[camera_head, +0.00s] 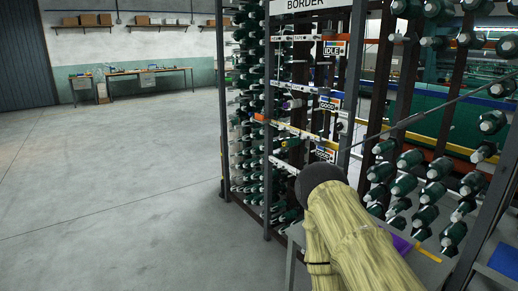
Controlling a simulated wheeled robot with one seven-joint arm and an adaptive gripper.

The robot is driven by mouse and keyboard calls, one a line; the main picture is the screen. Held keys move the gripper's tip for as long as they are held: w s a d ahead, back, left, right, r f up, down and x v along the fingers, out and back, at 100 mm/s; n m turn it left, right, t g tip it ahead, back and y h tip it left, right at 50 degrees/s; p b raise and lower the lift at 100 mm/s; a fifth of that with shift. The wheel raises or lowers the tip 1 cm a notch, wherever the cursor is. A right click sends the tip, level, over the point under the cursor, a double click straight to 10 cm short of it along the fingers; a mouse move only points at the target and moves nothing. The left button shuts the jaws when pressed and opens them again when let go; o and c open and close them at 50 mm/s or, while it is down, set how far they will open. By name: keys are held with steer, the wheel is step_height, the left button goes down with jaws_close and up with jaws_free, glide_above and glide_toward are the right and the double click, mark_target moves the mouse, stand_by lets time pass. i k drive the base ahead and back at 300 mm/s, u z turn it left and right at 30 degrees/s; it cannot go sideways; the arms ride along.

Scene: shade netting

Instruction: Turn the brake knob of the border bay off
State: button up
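The border bay is a dark metal rack (267,120) with a white sign reading BORDER (305,4) at its top. Small signs hang on its right side: one reads IDLE (334,48) and one reads GOOD (329,103). A third small sign (324,154) hangs lower, too small to read surely. I cannot make out the brake knob; it is too small to tell or hidden. My arm, in a yellowish sleeve with a dark round end, rises from the bottom in front of the bay's lower right part. My gripper does not show.
Racks of dark green spools (430,190) stand close on the right, with a thin dark bar slanting across. A purple item (402,244) lies low beside my arm. The grey floor (110,190) on the left is open. A workbench (130,75) stands at the far wall.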

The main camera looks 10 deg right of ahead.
mark_target(338, 126)
steer(key=u, duration=0.95)
steer(key=i, duration=2.95)
steer(key=z, duration=2.65)
